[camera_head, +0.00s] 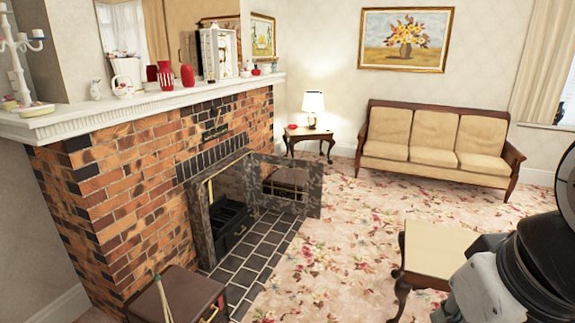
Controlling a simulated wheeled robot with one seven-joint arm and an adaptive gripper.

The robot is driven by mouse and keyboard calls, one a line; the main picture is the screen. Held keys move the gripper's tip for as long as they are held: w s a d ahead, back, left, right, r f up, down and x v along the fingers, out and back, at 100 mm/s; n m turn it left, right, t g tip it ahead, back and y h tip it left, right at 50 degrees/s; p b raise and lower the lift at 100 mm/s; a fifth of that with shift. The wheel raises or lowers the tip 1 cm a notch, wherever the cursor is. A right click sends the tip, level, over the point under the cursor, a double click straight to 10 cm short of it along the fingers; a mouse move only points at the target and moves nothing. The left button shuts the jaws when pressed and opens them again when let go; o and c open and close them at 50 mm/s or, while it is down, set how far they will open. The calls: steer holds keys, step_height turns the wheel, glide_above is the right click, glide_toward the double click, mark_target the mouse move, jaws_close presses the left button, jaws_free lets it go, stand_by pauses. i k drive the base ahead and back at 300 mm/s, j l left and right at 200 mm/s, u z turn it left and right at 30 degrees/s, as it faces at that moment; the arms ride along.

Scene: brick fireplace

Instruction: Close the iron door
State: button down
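The iron door (314,190) is a mottled grey panel with a see-through middle, on the far side of the fireplace opening. It stands swung open, sticking out to the right over the hearth. The matching grey iron surround (202,232) frames the dark firebox, where a black grate (232,222) shows. A thin brass-coloured upright shows at the opening's left. Part of my arm, black and grey, shows at the lower right, well apart from the door. My gripper is not in view.
A black tiled hearth (250,270) lies before the fireplace. A brown box (180,292) stands at its near end. A cream-topped stool (432,250) stands at right. A sofa (437,140) and a lamp table (308,136) are at the back. Carpet between is clear.

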mark_target(310, 182)
steer(key=i, duration=0.8)
steer(key=i+z, duration=0.1)
steer(key=i, duration=0.7)
steer(key=i+j, duration=0.15)
steer(key=i, duration=0.65)
steer(key=i+j+z, duration=0.1)
steer(key=i, duration=0.7)
steer(key=i+j, duration=0.15)
steer(key=i, duration=0.65)
